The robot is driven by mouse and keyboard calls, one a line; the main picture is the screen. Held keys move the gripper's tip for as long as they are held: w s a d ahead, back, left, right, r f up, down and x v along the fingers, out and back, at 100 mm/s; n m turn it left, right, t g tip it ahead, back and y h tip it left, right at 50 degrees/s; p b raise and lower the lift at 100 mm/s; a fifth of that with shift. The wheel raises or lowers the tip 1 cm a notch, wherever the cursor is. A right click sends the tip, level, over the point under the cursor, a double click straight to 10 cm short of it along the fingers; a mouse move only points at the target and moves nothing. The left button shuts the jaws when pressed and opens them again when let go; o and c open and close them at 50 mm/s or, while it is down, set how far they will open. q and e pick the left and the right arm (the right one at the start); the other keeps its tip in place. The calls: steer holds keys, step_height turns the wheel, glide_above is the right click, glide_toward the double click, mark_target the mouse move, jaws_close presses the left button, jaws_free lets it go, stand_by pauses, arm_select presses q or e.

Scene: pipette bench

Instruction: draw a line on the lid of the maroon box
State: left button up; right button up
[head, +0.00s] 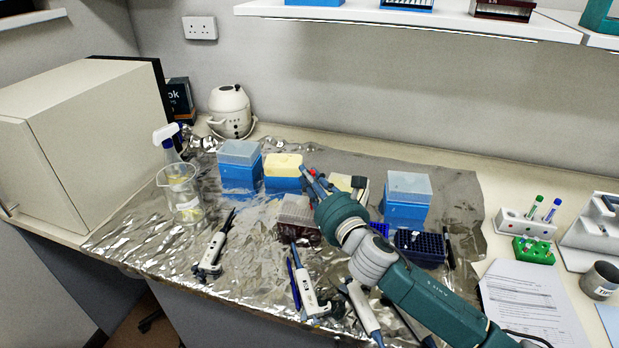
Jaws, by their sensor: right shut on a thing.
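The maroon box (304,233) stands in the middle of the foil-covered bench, with a pale, see-through lid (298,208) on top. My right gripper (314,177) comes in from the lower right and points away from me, just behind and above the maroon box's right side. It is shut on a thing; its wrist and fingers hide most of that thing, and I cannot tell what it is. I cannot tell whether it touches any box. A blue pen (292,284) lies on the foil in front. My left gripper is not in view.
Blue boxes (240,178) (405,214) and yellow-lidded boxes (284,166) stand around the gripper. Pipettes (213,252) lie in front, a beaker (181,195) and spray bottle stand left. A dark blue rack (420,247), a black marker (449,252) and papers (528,300) are right.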

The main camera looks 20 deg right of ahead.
steer(key=shift+s+d+p, duration=0.35)
steer(key=shift+d+p, duration=0.3)
steer(key=shift+p, duration=0.05)
stand_by(1.6)
steer(key=shift+s+a, duration=0.1)
steer(key=shift+s, duration=0.05)
stand_by(0.6)
steer(key=shift+w+a+p, duration=0.3)
steer(key=shift+a+p, duration=0.25)
steer(key=shift+p, duration=0.2)
stand_by(1.2)
steer(key=shift+r+p, duration=0.2)
steer(key=shift+p, duration=0.2)
stand_by(1.3)
step_height(320, 180, up, 5)
steer(key=p, duration=0.5)
steer(key=shift+f, duration=0.1)
